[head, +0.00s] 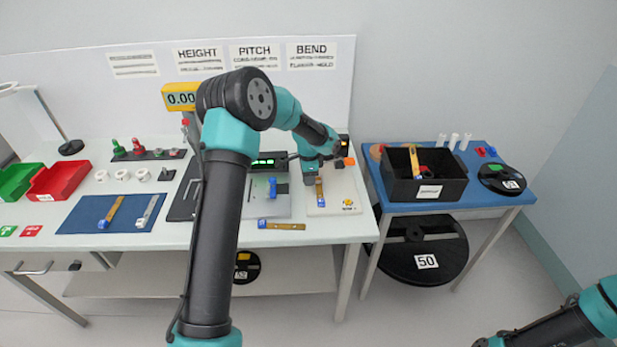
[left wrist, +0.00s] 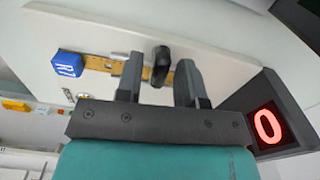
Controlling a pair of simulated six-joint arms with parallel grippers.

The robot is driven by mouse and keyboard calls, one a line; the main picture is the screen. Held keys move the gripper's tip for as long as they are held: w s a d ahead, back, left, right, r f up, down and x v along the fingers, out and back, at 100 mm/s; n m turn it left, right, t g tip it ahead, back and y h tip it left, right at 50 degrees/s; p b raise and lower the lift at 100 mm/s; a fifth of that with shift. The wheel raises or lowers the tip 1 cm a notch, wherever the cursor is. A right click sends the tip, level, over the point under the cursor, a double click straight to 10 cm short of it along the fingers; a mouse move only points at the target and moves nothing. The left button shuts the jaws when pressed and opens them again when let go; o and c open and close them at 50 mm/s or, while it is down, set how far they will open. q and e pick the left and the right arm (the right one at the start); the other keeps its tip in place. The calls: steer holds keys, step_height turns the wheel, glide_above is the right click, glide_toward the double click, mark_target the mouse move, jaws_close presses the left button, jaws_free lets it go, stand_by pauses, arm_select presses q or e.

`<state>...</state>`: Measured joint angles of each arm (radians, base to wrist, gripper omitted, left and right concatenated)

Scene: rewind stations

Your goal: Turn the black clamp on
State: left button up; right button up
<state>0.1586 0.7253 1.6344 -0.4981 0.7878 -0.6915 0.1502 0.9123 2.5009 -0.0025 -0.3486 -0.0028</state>
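The black clamp (left wrist: 160,66) shows in the left wrist view as a dark rounded lever across a yellow strip (left wrist: 103,65) on a white plate. My left gripper (left wrist: 160,74) has its two fingers apart, one on each side of the clamp, with visible gaps. I cannot tell how far above the plate the fingertips are. In the head view my left gripper (head: 314,176) is over the white plate (head: 345,190) at the bench's right end, and it hides the clamp. The strip has a blue end block (left wrist: 67,64). My right arm is at the lower right, its fingertips unclear.
A display (left wrist: 268,126) beside the plate reads a red 0. An orange button (head: 349,161) is close to the gripper. Another strip (head: 285,226) lies at the bench's front edge. A blue table (head: 400,211) with a black bin (head: 452,187) stands to the right.

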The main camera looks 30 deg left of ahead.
arm_select(q)
steer(key=shift+o, duration=0.3)
step_height(320, 180, up, 17)
steer(key=shift+r, duration=0.2)
stand_by(0.4)
stand_by(0.4)
